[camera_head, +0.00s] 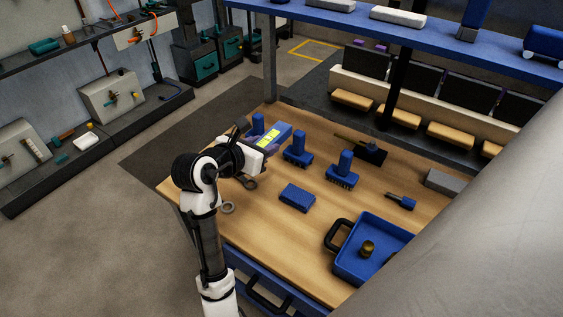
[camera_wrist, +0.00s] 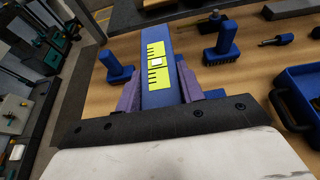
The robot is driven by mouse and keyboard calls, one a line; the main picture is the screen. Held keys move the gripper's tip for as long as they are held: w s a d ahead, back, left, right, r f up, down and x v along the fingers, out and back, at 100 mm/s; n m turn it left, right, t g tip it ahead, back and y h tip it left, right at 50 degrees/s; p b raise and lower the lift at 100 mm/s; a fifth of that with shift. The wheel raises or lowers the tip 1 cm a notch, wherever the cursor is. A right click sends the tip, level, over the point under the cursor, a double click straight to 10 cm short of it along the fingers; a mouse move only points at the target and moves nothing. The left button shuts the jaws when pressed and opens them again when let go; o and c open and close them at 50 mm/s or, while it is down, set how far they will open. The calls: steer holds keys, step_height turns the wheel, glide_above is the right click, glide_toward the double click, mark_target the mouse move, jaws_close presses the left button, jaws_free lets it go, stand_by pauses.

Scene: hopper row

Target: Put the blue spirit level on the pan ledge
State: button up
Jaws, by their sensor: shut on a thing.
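The blue spirit level (camera_head: 284,130) is a blue bar with a yellow-green marked label. It also shows in the wrist view (camera_wrist: 154,38), pointing away from the wrist. My gripper (camera_head: 268,141) is shut on it, with purple fingers on both sides in the wrist view (camera_wrist: 158,82). The level is over the far left part of the wooden table (camera_head: 250,215); its exact height above the top is hard to tell. I cannot tell for sure which surface is the pan ledge; a pale ledge (camera_head: 400,98) with several wood-coloured blocks lies behind the table.
Several blue brushes (camera_head: 345,168) stand on the table near the level. A blue block (camera_head: 297,197) and a blue tray (camera_head: 372,248) with a handle lie nearer. A blue shelf (camera_head: 440,37) on posts hangs over the back. Dark benches with grey slanted boxes (camera_head: 112,97) line the left wall.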

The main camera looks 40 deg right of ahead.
mark_target(265, 194)
step_height(265, 194, down, 16)
steer(key=shift+r, duration=0.2)
steer(key=shift+f, duration=0.1)
steer(key=o, duration=0.8)
steer(key=shift+o, duration=0.2)
steer(key=b+v, duration=0.1)
steer(key=v, duration=1.1)
